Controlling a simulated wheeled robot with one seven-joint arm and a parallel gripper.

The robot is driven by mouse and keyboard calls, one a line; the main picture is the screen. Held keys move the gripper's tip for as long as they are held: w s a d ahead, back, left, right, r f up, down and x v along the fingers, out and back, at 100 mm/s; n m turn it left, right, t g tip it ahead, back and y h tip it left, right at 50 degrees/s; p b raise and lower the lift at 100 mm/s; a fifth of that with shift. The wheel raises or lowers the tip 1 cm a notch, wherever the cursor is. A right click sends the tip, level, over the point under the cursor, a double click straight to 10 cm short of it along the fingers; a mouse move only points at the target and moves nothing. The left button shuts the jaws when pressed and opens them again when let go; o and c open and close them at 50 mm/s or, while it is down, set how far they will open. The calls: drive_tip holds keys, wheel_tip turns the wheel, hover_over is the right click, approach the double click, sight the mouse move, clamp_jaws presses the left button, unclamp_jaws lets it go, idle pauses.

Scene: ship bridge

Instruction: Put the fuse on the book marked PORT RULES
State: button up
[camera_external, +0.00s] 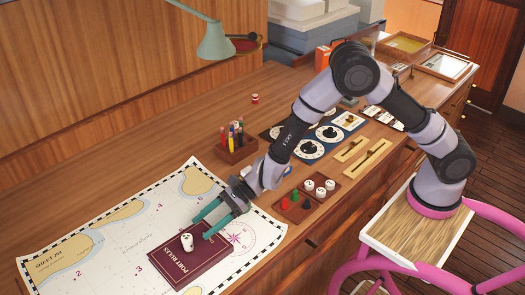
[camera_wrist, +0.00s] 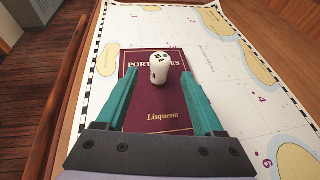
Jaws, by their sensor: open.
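The dark red book marked PORT RULES (camera_external: 208,252) lies flat on the chart; it also shows in the wrist view (camera_wrist: 150,118). A white fuse (camera_external: 187,242) with dark marks on its top stands upright on the book, and in the wrist view it (camera_wrist: 160,66) hides part of the title. My gripper (camera_external: 203,229) is open, with its teal fingers low over the book. In the wrist view the fuse appears between the fingertips, with gaps on both sides. In the external view it stands just past the tips, apart from them.
The chart (camera_external: 115,240) spreads over the desk's near-left end. A wooden holder (camera_external: 237,152) of coloured markers stands behind my gripper. A tray (camera_external: 294,205) with coloured pegs and several white pieces (camera_external: 319,186) lies to the right. A green lamp (camera_external: 214,42) hangs over the desk's back.

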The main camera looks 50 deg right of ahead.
drive_tip(key=shift+v, duration=1.05)
drive_tip(key=s+d+r+n+g+h, duration=0.15)
drive_tip(key=d+r+n, duration=0.65)
drive_tip(key=d+r, duration=1.15)
drive_tip(key=s+d+r+n+t+h, duration=0.2)
drive_tip(key=s+d, duration=0.3)
drive_tip(key=d, duration=0.6)
drive_tip(key=s+d+r+n+t+h, duration=0.2)
drive_tip(key=s+d+r+n+h, duration=0.1)
drive_tip(key=d, duration=0.8)
drive_tip(key=s+d+r+n+t+h, duration=0.2)
drive_tip(key=s+d+h, duration=0.3)
drive_tip(key=d, duration=0.7)
drive_tip(key=shift+s+r+n, duration=0.4)
drive_tip(key=shift+s+n, duration=0.1)
drive_tip(key=shift+s, duration=0.7)
